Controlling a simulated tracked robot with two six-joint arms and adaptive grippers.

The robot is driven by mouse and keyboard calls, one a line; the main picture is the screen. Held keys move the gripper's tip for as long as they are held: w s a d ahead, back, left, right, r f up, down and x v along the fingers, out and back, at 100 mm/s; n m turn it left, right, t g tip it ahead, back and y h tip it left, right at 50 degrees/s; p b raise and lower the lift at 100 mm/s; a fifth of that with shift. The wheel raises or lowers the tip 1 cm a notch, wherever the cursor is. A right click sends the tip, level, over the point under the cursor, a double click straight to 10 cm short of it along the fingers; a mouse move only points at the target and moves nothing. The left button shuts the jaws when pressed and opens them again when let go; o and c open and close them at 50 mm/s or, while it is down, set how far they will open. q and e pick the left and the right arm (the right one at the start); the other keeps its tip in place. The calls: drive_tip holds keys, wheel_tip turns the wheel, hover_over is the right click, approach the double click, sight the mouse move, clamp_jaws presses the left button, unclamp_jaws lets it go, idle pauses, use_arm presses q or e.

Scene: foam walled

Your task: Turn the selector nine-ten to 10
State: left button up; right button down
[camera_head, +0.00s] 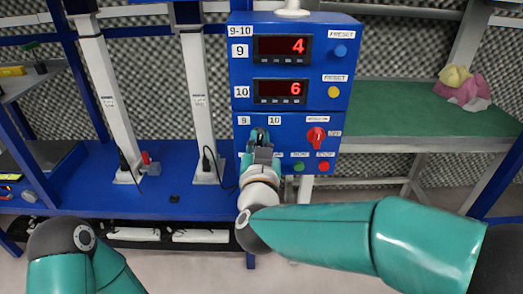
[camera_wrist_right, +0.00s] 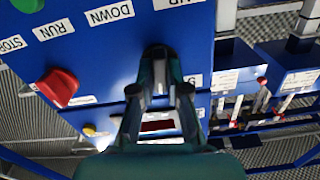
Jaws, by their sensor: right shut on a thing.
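The blue control panel (camera_head: 330,100) stands in the middle of the head view. The selector nine-ten is a black knob (camera_head: 260,134) on its lower part, just under the white 9 and 10 labels (camera_head: 274,120). My right gripper (camera_head: 260,145) is at the knob, shut on it. In the right wrist view the black selector (camera_wrist_right: 156,55) sits between the two fingers of the right gripper (camera_wrist_right: 158,92). The fingers hide part of the knob, and I cannot tell which number it points to. My left gripper is out of view; only my left arm shows.
A red selector (camera_head: 316,136) is to the right, with green (camera_head: 299,167) and red (camera_head: 324,167) buttons below. Two red displays (camera_head: 283,48) read 4 and 6. A green bench (camera_head: 400,110) with crumpled cloths (camera_head: 464,88) lies to the right.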

drive_tip(key=m+b, duration=0.2)
drive_tip(key=m, duration=0.2)
drive_tip(key=shift+f, duration=0.1)
drive_tip(key=shift+b, duration=0.3)
drive_tip(key=c, duration=1.2)
unclamp_jaws()
drive_tip(key=shift+d, duration=0.1)
drive_tip(key=shift+o, duration=0.2)
drive_tip(key=s, duration=1.2)
